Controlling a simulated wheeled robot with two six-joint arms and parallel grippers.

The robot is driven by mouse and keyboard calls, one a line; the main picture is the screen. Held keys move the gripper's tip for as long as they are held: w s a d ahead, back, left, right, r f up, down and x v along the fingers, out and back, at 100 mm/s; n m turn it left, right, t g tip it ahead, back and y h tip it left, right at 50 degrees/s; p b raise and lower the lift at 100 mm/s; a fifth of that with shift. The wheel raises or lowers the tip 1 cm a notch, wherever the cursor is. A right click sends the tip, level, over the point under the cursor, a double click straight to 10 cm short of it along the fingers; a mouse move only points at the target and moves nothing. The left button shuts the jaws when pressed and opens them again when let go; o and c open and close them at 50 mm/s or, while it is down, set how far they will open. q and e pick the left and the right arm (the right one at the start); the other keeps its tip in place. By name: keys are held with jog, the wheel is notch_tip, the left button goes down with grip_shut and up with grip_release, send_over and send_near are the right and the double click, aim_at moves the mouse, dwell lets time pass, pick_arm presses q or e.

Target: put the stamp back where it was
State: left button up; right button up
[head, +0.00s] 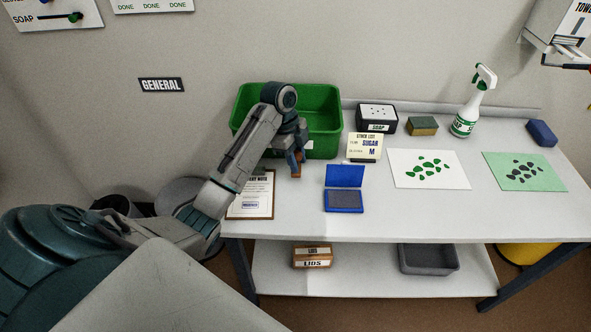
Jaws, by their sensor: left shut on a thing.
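My left gripper (297,158) is shut on the stamp (296,171), a small brown piece showing below the fingers. It is over the white table (300,212), in front of the green bin. Most of the stamp is hidden by the fingers, and I cannot tell whether it touches the table. An open blue ink pad (344,200) lies to the right of the gripper. A clipboard with a note (251,196) lies to the left, partly behind my arm, with a small bluish mark on its paper. My right gripper is not in view.
The green bin (325,105) stands behind the gripper. A small sign (365,147), a soap box (377,119), a sponge (422,126) and a spray bottle (467,108) stand along the back. Sheets with green (405,180) and dark pieces (499,180) lie right. The front right is clear.

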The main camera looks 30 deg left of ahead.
pick_arm(q)
jog(key=shift+w+a, duration=0.1)
jog(key=shift+f, duration=0.25)
notch_tip(320, 180, down, 2)
jog(key=shift+w+f+p, duration=0.1)
jog(key=shift+f+p, duration=0.1)
jog(key=shift+p, duration=0.4)
jog(key=shift+f, duration=0.3)
jog(key=shift+w, duration=0.1)
jog(key=shift+d+f, duration=0.2)
jog(key=o, duration=0.9)
jog(key=shift+o, duration=0.2)
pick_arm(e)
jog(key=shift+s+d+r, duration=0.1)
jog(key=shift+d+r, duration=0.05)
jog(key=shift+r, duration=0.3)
